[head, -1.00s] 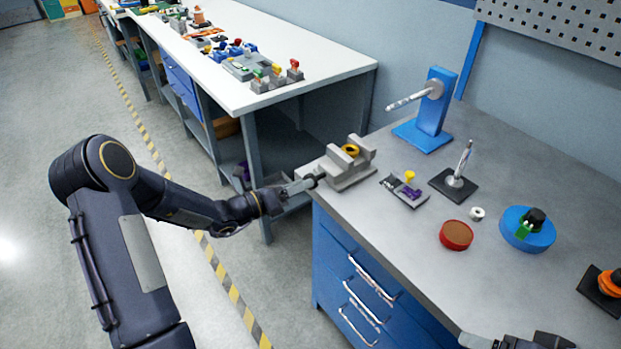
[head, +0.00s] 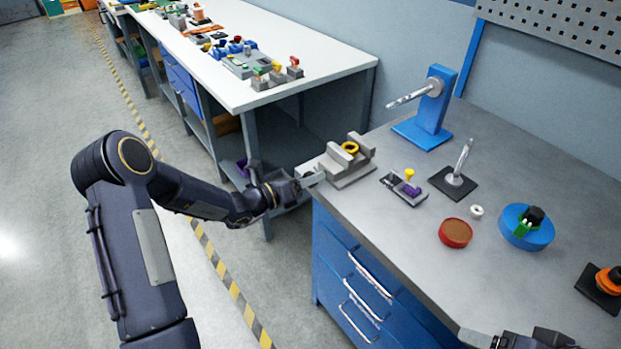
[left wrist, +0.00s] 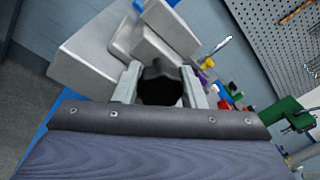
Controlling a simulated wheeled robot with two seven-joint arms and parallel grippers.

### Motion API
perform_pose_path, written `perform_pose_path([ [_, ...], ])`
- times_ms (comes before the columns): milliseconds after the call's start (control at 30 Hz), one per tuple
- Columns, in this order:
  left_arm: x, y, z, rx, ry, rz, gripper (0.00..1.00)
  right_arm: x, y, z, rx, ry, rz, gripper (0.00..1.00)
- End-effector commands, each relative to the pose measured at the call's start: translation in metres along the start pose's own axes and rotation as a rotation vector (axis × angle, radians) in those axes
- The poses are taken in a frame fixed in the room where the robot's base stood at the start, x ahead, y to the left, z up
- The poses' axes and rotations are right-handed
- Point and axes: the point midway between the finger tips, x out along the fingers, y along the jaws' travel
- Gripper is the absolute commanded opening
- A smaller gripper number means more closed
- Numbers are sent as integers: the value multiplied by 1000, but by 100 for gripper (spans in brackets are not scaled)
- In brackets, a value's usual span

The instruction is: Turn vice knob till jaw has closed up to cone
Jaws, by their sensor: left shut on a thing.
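The light grey vice (head: 350,172) stands at the near left corner of the grey workbench. My left gripper (head: 312,179) reaches the vice's left end from beyond the bench edge. In the left wrist view the black vice knob (left wrist: 160,86) lies between my two grey fingers, which are shut on it. The vice body (left wrist: 95,55) shows beyond it, tilted in that picture.
Right of the vice are a small fixture with yellow and purple parts (head: 405,188), a blue stand (head: 432,110), an upright rod on a dark base (head: 455,182), a red round box (head: 456,233) and a blue disc (head: 527,228). A white table (head: 290,50) stands behind left.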

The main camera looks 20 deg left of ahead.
Motion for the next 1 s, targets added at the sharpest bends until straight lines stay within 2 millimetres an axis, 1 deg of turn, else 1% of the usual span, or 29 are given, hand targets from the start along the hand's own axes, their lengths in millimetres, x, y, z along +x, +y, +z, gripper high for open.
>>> perform_pose_path([
  [267,0,1,-2,101,7,5,15,12,5,6,0,0,0,74],
  [467,0,2,-4,257,18,13,15,29,13,14,0,0,0,74],
  [767,0,2,-6,541,37,29,15,62,28,31,0,0,0,74],
  [1000,0,2,-7,764,53,42,15,93,42,47,0,0,0,74],
])
